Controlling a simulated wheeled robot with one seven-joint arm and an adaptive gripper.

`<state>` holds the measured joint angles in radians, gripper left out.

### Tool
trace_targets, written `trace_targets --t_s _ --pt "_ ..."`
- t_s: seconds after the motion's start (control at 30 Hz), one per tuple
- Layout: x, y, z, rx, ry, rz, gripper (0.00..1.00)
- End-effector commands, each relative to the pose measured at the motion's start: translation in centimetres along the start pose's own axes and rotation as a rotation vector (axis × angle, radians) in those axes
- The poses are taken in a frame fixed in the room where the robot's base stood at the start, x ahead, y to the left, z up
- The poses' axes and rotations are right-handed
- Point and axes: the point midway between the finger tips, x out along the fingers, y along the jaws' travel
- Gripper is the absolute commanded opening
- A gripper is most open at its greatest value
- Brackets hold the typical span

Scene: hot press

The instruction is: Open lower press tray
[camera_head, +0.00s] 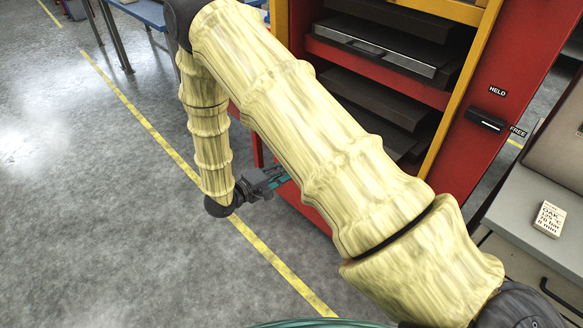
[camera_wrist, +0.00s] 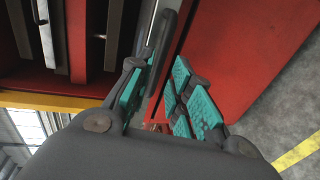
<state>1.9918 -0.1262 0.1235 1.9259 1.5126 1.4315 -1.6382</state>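The press (camera_head: 490,60) is red with a yellow frame, on the right in the head view. Its upper tray (camera_head: 375,55) has a grey metal front and a dark handle. The lower tray's front is hidden behind my arm in the head view. My gripper (camera_head: 280,180) is low at the press's left front side. In the wrist view, my gripper (camera_wrist: 168,98) has its teal-padded fingers apart. A grey metal edge (camera_wrist: 177,50) with a dark bar-like handle (camera_wrist: 158,32), seemingly of the lower tray, runs between them. I cannot tell whether either finger touches it.
A lever (camera_head: 486,121) sits on the press's right post between the labels HELD and FREE. The grey floor (camera_head: 110,220) at the left is clear, crossed by a yellow line.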

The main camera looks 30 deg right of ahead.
Motion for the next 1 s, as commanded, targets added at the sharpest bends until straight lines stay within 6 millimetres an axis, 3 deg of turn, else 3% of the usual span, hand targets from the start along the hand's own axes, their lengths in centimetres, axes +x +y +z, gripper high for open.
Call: trace_targets --t_s 0.2,0.4,1.0 --pt "-3.7 0.0 0.0 -0.001 0.0 0.0 0.21" --pt "-5.5 0.0 0.0 -0.001 -0.001 0.0 0.21" --pt "-6.0 -0.1 0.1 -0.001 -0.001 0.0 0.21"
